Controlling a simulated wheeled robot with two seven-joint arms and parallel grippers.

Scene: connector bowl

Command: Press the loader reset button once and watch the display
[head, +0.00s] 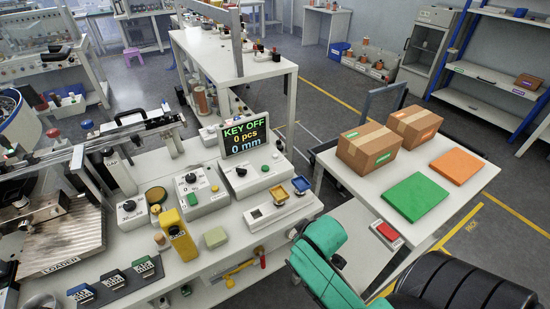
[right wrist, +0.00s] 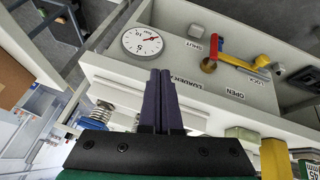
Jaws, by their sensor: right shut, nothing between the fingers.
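The display (head: 252,133) stands on the white bench and reads "KEY OFF", "0 pcs" and "0 mm". Control boxes with black knobs, one at the left (head: 200,190) and one at the right (head: 248,172), sit in front of it. I cannot pick out which control is the loader reset button. My right gripper (right wrist: 160,75) is shut and empty in the right wrist view, fingers together in front of a pale panel. In the head view my right arm comes in at the lower right. My left gripper is not in view.
A side table (head: 345,190) holds two cardboard boxes and green and orange pads.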

